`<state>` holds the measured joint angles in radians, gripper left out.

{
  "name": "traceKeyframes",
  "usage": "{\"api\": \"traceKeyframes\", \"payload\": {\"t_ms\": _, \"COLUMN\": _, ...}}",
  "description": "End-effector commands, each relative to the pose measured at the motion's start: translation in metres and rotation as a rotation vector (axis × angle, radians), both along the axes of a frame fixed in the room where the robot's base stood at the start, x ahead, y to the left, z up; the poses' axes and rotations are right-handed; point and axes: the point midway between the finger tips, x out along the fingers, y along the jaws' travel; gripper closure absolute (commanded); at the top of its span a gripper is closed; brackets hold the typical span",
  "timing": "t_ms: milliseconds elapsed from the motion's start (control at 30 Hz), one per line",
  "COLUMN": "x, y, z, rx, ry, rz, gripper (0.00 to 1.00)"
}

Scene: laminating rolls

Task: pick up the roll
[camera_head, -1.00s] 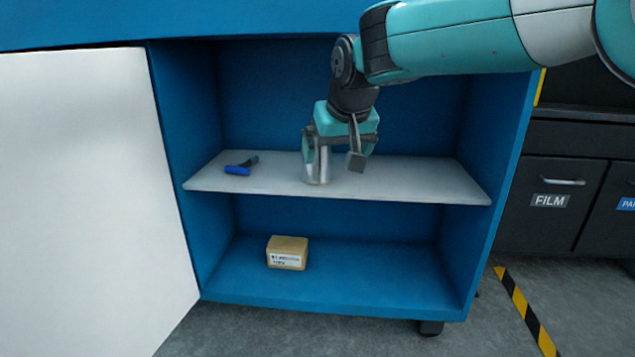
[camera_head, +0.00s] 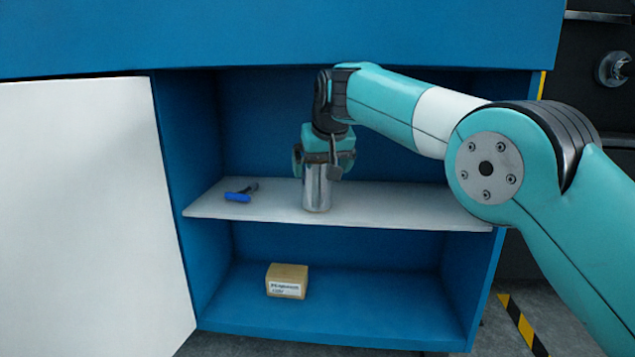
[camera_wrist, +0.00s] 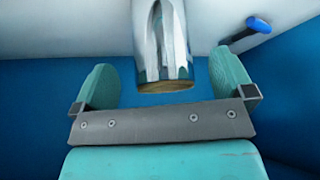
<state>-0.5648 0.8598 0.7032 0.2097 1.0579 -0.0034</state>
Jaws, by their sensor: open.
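The roll (camera_head: 317,190) is a shiny silver cylinder standing upright on the grey shelf (camera_head: 400,208) inside the blue cabinet. It also shows in the wrist view (camera_wrist: 162,40), at top centre with its brownish end toward me. My gripper (camera_head: 318,166) is open, at the upper part of the roll in the head view and hiding its top. In the wrist view the two teal fingers (camera_wrist: 162,66) are spread wide to either side of the roll, with visible gaps. Whether the roll is fully between the fingertips in depth is hard to tell.
A blue-handled tool (camera_head: 240,195) lies on the shelf to the left. A small cardboard box (camera_head: 287,281) sits on the lower level. Cabinet walls close in both sides, with a white door panel (camera_head: 90,210) at left. The shelf right of the roll is free.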

Motion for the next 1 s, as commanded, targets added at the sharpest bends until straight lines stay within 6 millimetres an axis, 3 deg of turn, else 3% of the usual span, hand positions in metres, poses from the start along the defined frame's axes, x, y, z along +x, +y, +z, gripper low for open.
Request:
{"api": "traceKeyframes", "payload": {"t_ms": 300, "x": 0.031, "y": 0.011, "z": 0.005, "rx": -0.001, "ry": 0.002, "rz": 0.0, "gripper": 0.0}}
{"api": "traceKeyframes", "payload": {"t_ms": 500, "x": 0.036, "y": 0.014, "z": -0.012, "rx": -0.002, "ry": 0.004, "rz": 0.001, "gripper": 0.0}}
{"api": "traceKeyframes", "payload": {"t_ms": 733, "x": 0.036, "y": 0.014, "z": -0.011, "rx": 0.0, "ry": 0.002, "rz": 0.0, "gripper": 0.0}}
{"api": "traceKeyframes", "payload": {"t_ms": 767, "x": 0.036, "y": 0.014, "z": -0.011, "rx": 0.0, "ry": 0.001, "rz": 0.0, "gripper": 0.03}}
{"api": "traceKeyframes", "payload": {"t_ms": 1000, "x": 0.036, "y": 0.014, "z": -0.011, "rx": 0.001, "ry": 0.0, "rz": 0.0, "gripper": 0.56}}
